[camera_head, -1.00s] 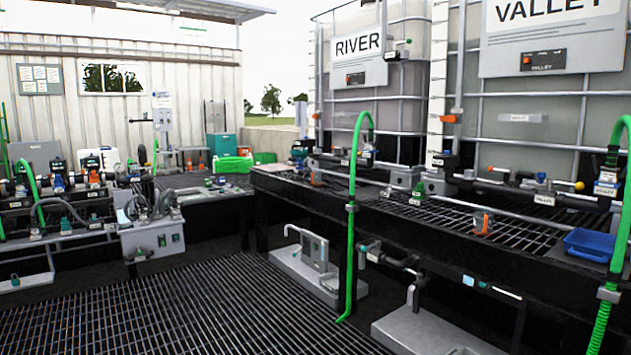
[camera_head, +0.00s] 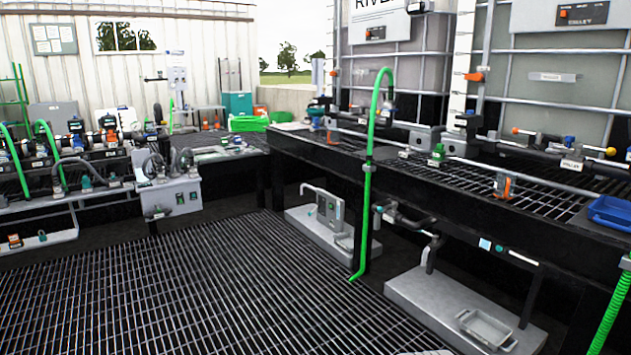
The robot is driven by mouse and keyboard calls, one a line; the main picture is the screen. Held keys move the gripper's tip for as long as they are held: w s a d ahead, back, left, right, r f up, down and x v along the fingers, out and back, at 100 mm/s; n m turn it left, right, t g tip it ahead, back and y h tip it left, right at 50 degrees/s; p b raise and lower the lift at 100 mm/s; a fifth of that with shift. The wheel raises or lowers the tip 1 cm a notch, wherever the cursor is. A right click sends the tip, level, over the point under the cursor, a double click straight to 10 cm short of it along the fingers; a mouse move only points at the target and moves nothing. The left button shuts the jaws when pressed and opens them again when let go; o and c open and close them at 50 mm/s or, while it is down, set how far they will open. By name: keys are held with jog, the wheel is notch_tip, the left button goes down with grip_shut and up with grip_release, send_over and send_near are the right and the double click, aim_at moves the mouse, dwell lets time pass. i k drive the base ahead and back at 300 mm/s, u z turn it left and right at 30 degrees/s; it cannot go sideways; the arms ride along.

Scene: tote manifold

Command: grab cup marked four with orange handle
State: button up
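I cannot make out a cup marked four. A small grey item with orange on it (camera_head: 503,185) stands on the black grating of the right bench; it may be a cup with an orange handle, but no number is legible. A similar small orange item (camera_head: 333,137) is further back on the same bench. Another small orange-and-dark item (camera_head: 14,241) sits on the low grey shelf at the far left. My gripper is not in view.
The grated floor (camera_head: 230,290) is open in the middle. A green hose (camera_head: 366,200) hangs at the right bench's front. A blue tray (camera_head: 610,212) lies at right. A grey box (camera_head: 170,197) fronts the left bench.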

aim_at(333, 134)
jog(key=u, duration=0.6)
jog(key=i, duration=4.35)
jog(key=z, duration=0.55)
